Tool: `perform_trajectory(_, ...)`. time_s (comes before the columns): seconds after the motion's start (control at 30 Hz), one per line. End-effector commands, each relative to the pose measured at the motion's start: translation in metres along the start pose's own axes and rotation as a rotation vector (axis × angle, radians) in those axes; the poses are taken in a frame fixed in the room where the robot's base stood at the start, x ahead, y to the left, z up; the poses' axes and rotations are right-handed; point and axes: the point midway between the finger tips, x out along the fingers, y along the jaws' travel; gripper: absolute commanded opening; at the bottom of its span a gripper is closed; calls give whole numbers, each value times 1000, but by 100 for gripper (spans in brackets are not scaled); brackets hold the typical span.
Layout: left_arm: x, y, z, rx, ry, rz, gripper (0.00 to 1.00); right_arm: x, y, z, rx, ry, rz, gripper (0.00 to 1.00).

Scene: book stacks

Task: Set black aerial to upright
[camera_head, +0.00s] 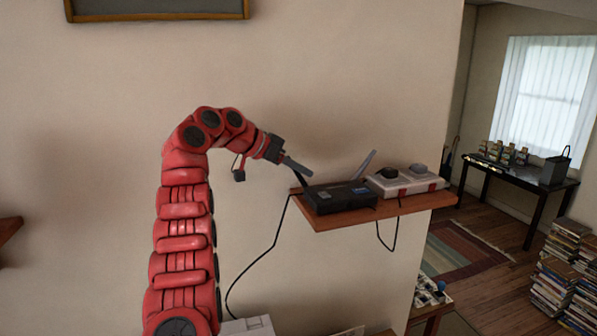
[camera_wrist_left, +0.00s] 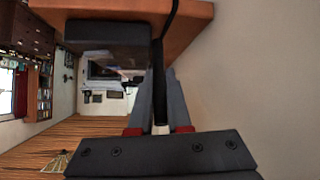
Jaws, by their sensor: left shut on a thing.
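The black router (camera_head: 340,197) sits on the left part of a small wooden wall shelf (camera_head: 400,208). Its black aerial (camera_head: 301,180) rises from the left end of the router and leans up and left. My left gripper (camera_head: 297,165) reaches in from the left and is shut on the black aerial. In the left wrist view the aerial (camera_wrist_left: 158,85) runs between the two grey fingers (camera_wrist_left: 159,100), beside the router (camera_wrist_left: 105,38). A second, grey aerial (camera_head: 364,164) stands tilted to the right at the router's back. My right gripper is not in view.
A white and red device (camera_head: 404,181) with dark knobs sits right of the router. A cable (camera_head: 262,255) hangs from the shelf down the wall. A dark desk (camera_head: 515,171), a rug (camera_head: 461,248) and book stacks (camera_head: 566,265) lie further right. Open wall surrounds my arm.

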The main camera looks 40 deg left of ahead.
Motion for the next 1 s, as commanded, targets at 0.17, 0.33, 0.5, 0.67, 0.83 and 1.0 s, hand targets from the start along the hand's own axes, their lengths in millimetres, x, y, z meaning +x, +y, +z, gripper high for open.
perform_trajectory(0.17, 1, 0, -1, 1, -14, -2, 0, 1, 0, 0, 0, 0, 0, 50)
perform_trajectory(0.33, 1, 0, 0, 1, -15, -1, 0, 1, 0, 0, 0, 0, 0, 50)
perform_trajectory(0.5, 1, 0, 0, 1, -15, -1, 23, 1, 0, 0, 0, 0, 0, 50)
perform_trajectory(0.67, 1, 0, 0, 1, -15, -1, 46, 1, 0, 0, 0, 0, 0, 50)
perform_trajectory(0.83, 1, 0, 0, 1, -15, -1, 46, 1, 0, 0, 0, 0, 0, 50)
perform_trajectory(1.0, -2, 0, 0, 0, -15, -1, 46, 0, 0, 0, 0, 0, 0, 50)
